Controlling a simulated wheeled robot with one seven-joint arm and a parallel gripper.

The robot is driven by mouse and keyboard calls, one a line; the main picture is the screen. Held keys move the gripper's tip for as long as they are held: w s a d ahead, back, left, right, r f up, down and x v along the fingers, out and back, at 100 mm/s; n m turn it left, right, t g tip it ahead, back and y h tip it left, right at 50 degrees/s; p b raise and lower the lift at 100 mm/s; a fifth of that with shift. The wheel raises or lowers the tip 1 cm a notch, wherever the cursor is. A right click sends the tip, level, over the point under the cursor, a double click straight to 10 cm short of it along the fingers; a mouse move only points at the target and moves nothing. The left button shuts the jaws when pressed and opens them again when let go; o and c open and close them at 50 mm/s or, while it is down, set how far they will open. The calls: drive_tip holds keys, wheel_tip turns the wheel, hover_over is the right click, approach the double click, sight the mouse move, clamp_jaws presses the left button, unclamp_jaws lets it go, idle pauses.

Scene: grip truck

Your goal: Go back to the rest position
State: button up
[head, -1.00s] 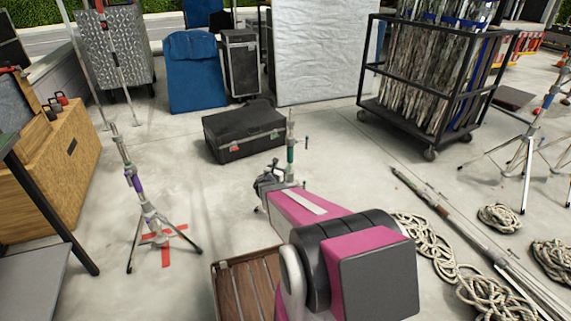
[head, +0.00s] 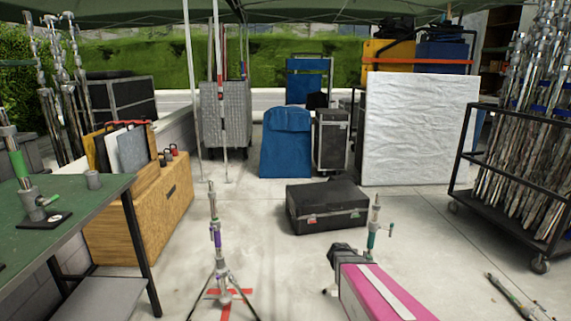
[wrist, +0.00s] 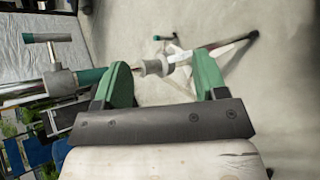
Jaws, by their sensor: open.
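My gripper (wrist: 163,75) is open in the wrist view, its two green fingers spread apart. A light stand with a green collar (wrist: 91,76) crosses that view just beyond the fingers; the left finger hides part of its pole. Its grey fitting shows in the gap between the fingertips, and its legs spread at the right. I cannot tell whether the pole touches a finger. In the head view the stand's upper pole (head: 374,218) rises upright behind my pink arm, which hides its lower part. My gripper (head: 343,250) is small and dark there, its fingers unclear.
A purple-collared stand (head: 216,240) stands on a red floor cross to the left. A black case (head: 326,208) lies behind. A green-topped table (head: 75,210) is at the left, a pole cart (head: 508,190) at the right.

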drive_tip(key=s+a+r+m+g+y, duration=0.1)
drive_tip(key=s+a+r+m+y, duration=0.2)
drive_tip(key=s+a+m+y, duration=0.2)
drive_tip(key=s+a+r+m+g+y, duration=0.2)
drive_tip(key=s+a+m+y, duration=0.3)
drive_tip(key=s+a, duration=0.2)
drive_tip(key=a, duration=0.2)
drive_tip(key=shift+s+a+r+m+y, duration=0.3)
drive_tip(key=shift+s+a+r+m, duration=0.1)
